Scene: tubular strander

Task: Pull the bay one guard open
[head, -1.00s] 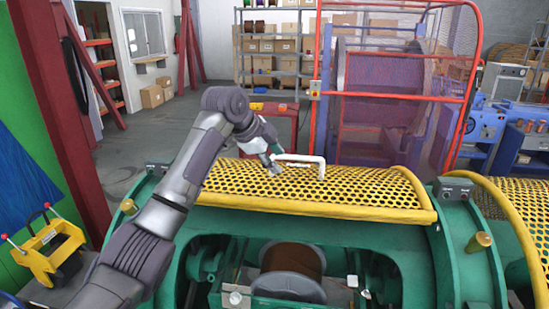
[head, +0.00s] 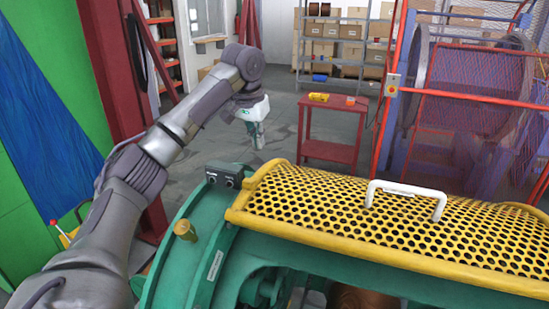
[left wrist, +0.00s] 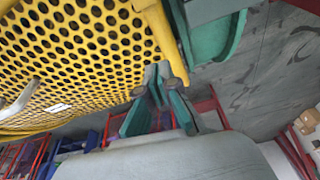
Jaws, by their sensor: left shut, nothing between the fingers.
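The bay one guard (head: 330,215) is a yellow perforated curved cover over the far upper part of the green machine. Its white bar handle (head: 405,190) stands up from the mesh, with nothing holding it. In the left wrist view the guard (left wrist: 70,60) fills the upper left, and part of the handle (left wrist: 20,100) shows at the left edge. My left gripper (head: 259,140) hangs beyond the guard's left end, apart from the handle. Its fingers (left wrist: 160,82) are shut and empty. My right gripper is not in view.
A red table (head: 332,125) with yellow items stands behind the machine. A red-framed cage (head: 470,95) with a large reel is at the right. A small control box (head: 223,175) sits on the green housing left of the guard. Grey floor is clear around the gripper.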

